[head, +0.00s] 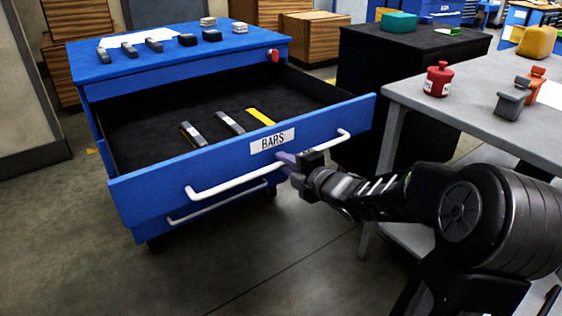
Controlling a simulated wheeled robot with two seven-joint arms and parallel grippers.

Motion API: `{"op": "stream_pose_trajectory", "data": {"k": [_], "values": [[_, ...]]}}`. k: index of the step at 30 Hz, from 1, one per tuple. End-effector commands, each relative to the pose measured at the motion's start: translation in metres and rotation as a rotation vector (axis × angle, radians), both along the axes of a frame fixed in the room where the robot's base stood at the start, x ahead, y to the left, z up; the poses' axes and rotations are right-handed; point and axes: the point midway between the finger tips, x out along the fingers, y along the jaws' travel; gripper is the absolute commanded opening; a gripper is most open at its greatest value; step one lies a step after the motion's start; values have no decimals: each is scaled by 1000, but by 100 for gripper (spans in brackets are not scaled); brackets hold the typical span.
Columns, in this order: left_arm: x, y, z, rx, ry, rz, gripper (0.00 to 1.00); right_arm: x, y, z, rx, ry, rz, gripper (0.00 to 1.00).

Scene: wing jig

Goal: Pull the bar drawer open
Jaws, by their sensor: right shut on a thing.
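The blue bar drawer (150,195) with the label "BARS" (272,140) stands pulled out from the blue cabinet (110,70). Its dark inside shows, with two grey bars (230,122) and a yellow one (261,117) lying in it. A white handle (225,184) runs along its front. My right gripper (290,165) is shut on the handle right of its middle, and its fingers partly hide the handle there. My left gripper is not in view.
Several small dark blocks and bars lie on the cabinet top. A grey table (455,100) at right carries a red pot (438,80) and other parts. A second white handle (215,205) sits below. Floor in front of the drawer is clear.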

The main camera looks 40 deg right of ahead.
Motion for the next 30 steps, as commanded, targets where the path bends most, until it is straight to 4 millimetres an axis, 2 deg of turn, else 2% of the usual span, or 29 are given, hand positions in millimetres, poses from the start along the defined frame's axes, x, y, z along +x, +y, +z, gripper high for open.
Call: {"op": "stream_pose_trajectory", "data": {"k": [6, 17, 18, 25, 30], "values": [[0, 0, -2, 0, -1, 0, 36, -8, 0, -1, 0, 1, -1, 0], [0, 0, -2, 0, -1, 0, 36, -8, 0, -1, 0, 1, 0, 0], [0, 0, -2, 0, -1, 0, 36, -8, 0, -1, 0, 1, 0, 17], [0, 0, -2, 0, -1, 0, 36, -8, 0, 0, 0, 0, 0, 36], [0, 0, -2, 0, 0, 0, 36, -8, 0, 0, 0, 0, 0, 36]]}}
